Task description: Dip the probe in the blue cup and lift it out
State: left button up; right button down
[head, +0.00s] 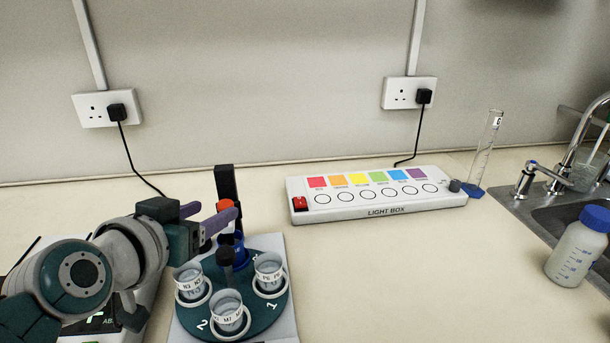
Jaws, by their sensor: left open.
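My left gripper (217,211) has purple fingers and is open, pointing right. An orange-red part (225,205) shows just by its fingertips, in front of a black upright post (226,182). I cannot tell whether the fingers touch it. A dark, narrow probe-like piece (226,257) hangs below, above the turntable. A blue cup-like thing (238,249) shows at the back of the teal turntable (248,297), partly hidden by the dark piece and the gripper. My right gripper is not in view.
Clear labelled cups sit in white rings on the turntable: left (190,283), front (228,312) and right (268,271). A white light box (376,199), measuring cylinder (487,150), bottle (577,250) and sink tap (567,160) stand right. The middle bench is clear.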

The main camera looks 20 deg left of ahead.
pick_arm(q)
jog(key=shift+x, duration=1.45)
jog(key=shift+c, duration=0.2)
jog(key=shift+s, duration=0.1)
grip_shut()
